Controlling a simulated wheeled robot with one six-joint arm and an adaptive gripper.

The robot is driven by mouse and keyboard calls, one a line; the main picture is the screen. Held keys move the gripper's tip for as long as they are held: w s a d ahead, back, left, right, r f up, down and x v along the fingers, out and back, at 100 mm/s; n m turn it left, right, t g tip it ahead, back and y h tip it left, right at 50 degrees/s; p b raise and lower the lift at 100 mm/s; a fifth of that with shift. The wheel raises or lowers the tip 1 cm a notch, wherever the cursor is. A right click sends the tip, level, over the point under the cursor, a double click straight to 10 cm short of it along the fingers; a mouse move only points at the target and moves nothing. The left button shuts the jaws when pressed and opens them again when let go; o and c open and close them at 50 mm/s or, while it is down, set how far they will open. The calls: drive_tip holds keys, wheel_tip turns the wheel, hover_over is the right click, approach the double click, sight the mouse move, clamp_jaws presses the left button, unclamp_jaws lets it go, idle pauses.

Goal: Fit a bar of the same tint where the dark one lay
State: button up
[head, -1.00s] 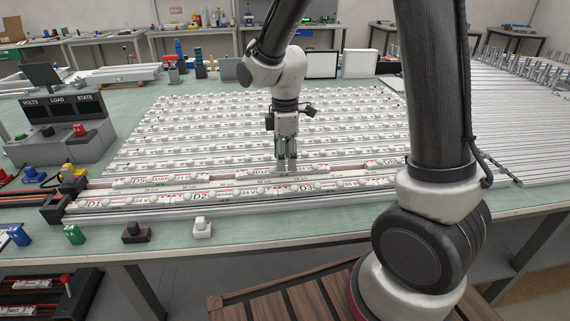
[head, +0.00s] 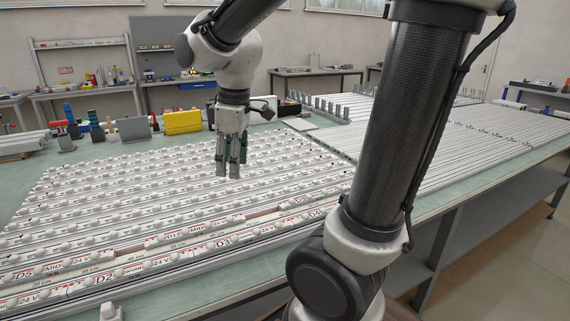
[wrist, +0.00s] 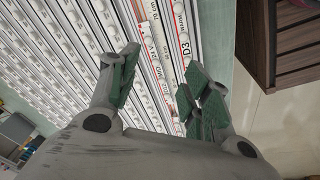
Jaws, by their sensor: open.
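Light bars with white domes and red-and-white labels lie in the front rows of the panel. One marked D12 MID (head: 185,230) lies behind the bar marked D3 (head: 222,243); D3 also shows in the wrist view (wrist: 184,45). A bar marked D2 (head: 105,279) lies at the lower left. A bare reddish stretch of rail (head: 262,212) shows right of D12. I cannot tell which bar or place is the dark one. My gripper (head: 228,172) is open and empty, above the panel. In the wrist view its green-padded fingers (wrist: 160,70) are spread apart, bars beyond them.
Plain rows of domed bars (head: 150,185) fill the panel behind. Long bare pale rails (head: 465,140) cover the bench at right. A yellow case (head: 183,121) and a grey block (head: 133,129) stand at the back edge. Green bench top (head: 20,180) is clear at left.

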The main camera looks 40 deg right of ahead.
drive_tip(key=s+d+r+m+t, duration=0.1)
drive_tip(key=s+d+m, duration=0.2)
drive_tip(key=s, duration=0.3)
drive_tip(key=s+d+r+m+t, duration=0.1)
drive_tip(key=s+d+m, duration=0.2)
drive_tip(key=s+m, duration=0.3)
drive_tip(key=shift+s+d+t, duration=0.3)
drive_tip(key=shift+d, duration=0.1)
idle(1.4)
